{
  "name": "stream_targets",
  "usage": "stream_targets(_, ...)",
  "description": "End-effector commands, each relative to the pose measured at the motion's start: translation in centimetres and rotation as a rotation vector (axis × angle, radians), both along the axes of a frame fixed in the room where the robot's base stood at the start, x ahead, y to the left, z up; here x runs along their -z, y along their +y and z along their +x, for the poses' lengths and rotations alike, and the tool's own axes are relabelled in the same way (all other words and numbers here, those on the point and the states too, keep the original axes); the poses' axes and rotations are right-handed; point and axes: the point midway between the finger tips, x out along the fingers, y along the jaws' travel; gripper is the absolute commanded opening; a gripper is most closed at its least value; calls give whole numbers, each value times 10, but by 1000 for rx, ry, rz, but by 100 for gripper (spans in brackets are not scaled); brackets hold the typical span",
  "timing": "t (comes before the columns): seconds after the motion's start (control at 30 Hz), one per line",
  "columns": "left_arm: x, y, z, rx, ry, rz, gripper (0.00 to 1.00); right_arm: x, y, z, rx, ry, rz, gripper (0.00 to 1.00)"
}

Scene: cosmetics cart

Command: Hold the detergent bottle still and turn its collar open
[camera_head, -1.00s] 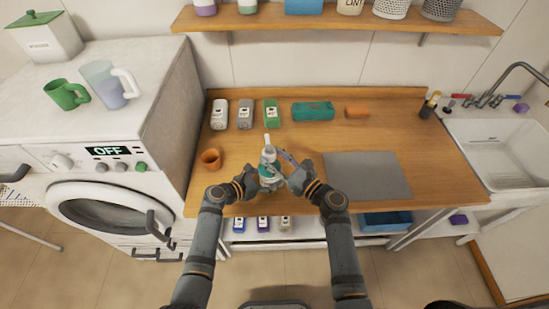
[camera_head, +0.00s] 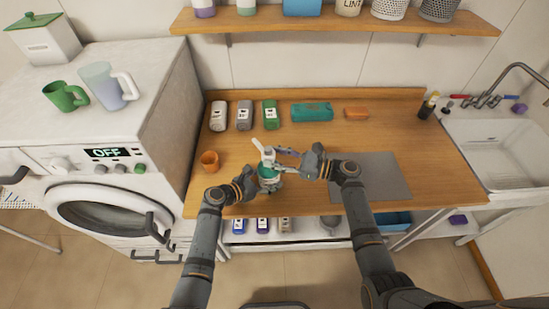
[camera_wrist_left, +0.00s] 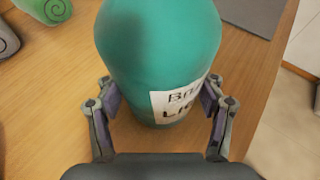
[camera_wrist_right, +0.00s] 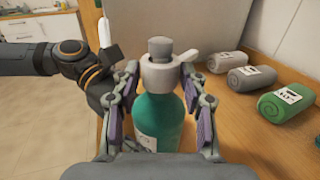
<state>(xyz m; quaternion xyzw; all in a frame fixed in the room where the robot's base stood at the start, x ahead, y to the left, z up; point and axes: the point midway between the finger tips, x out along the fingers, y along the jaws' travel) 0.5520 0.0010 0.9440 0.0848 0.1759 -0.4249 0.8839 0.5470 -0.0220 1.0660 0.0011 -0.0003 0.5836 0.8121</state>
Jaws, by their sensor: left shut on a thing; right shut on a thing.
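The teal detergent bottle (camera_head: 266,171) stands upright near the front edge of the wooden counter. Its body and white label fill much of the left wrist view (camera_wrist_left: 160,50). My left gripper (camera_head: 258,182) is shut around the lower body, one finger on each side, in the left wrist view (camera_wrist_left: 158,100). The white collar (camera_wrist_right: 162,72) with a side lever and a grey top sits on the bottle's neck. My right gripper (camera_head: 281,157) is shut on the collar, its fingers either side in the right wrist view (camera_wrist_right: 160,85). The collar's far side is hidden.
An orange cup (camera_head: 209,161) stands just left of the bottle. Rolled towels (camera_head: 244,115) lie behind it, with a teal pack (camera_head: 312,112) and an orange block (camera_head: 356,113). A grey mat (camera_head: 385,178) lies to the right, partly under my right arm.

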Motion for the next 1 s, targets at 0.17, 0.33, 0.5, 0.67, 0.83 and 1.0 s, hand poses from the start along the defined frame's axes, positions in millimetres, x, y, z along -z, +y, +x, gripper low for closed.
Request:
stream_targets(0.17, -2, -1, 0, 4, -4, -2, 9, 1, -2, 6, -140, -1, -7, 0)
stream_targets(0.33, -2, -1, 0, 4, -5, -2, 9, 1, -2, 9, -254, 0, -7, 0)
stream_targets(0.5, -2, -2, 0, 5, -5, -3, 10, 2, -2, 11, -336, 1, -10, 0)
stream_targets(0.67, -2, -2, 0, 6, -5, -3, 10, 3, -2, 11, -382, 1, -9, 0)
stream_targets(0.83, -2, -2, 0, 6, -5, -3, 9, 3, -3, 10, -404, 3, -9, 0)
stream_targets(1.0, -2, -2, 0, 5, -4, -3, 9, 3, -3, 9, -410, 4, -9, 0)
